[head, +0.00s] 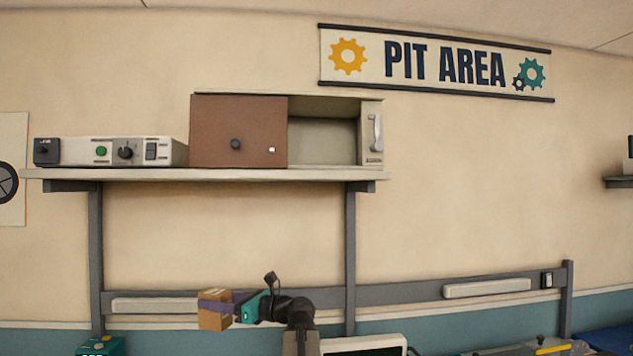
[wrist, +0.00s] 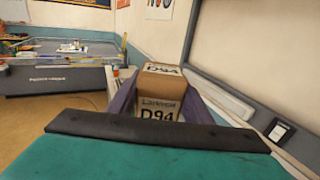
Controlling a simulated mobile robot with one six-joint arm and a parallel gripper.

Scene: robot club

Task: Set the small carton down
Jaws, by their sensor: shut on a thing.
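The small carton (head: 213,309) is a brown cardboard box held at the end of my arm, low in the head view. My gripper (head: 216,301) is shut on it, with purple fingers along its sides. In the wrist view the carton (wrist: 161,88) carries a white label reading "D94". My gripper's fingers (wrist: 157,97) press on its left and right sides. The carton is up in the air in front of the wall. Its underside and what lies directly below it are hidden.
A wall shelf (head: 270,175) holds a control box (head: 115,151) and a cabinet (head: 240,130) with a brown door and an open right part. A grey rail (head: 430,291) runs along the wall. A bench (wrist: 60,80) stands far left in the wrist view.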

